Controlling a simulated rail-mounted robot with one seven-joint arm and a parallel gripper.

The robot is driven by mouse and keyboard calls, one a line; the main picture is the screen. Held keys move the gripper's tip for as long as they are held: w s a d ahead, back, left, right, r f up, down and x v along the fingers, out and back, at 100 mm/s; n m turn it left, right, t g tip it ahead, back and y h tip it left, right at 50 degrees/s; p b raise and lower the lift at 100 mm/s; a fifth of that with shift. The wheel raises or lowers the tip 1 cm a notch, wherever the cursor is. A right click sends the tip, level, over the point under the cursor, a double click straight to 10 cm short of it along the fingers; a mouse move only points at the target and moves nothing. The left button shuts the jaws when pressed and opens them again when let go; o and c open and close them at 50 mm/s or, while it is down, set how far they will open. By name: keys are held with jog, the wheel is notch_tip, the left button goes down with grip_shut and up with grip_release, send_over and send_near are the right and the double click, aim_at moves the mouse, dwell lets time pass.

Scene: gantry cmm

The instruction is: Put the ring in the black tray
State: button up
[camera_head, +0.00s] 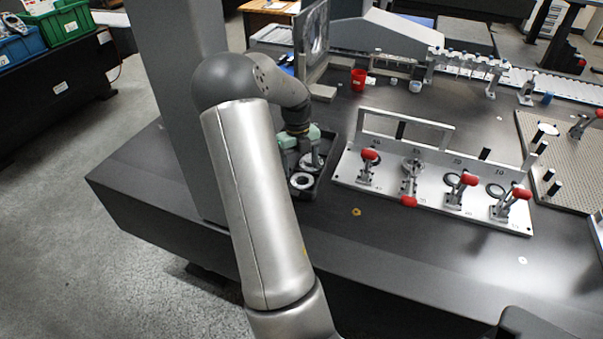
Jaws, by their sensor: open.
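The black tray (303,196) is on the dark table, left of the clamp fixture and partly hidden by my arm. A silver ring (301,182) lies flat in the front part of the tray. A second round metal ring (315,159) shows further back in the tray, right by my gripper's fingers. My gripper (306,161) points down over the back of the tray and is open. Its fingertips are small and partly hidden, so I cannot tell whether they touch the second ring.
The silver fixture (380,185) with several red-handled clamps stands right of the tray, with round parts at its stations. A small orange washer (356,212) lies in front of it. A red cup (358,79) and a monitor (313,38) stand behind. The front table strip is mostly clear.

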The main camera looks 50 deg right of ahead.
aim_at(299, 176)
notch_tip(299, 176, up, 8)
jog(key=w, duration=0.1)
jog(key=shift+d+f, duration=0.15)
jog(key=shift+d, duration=0.1)
dwell(0.4)
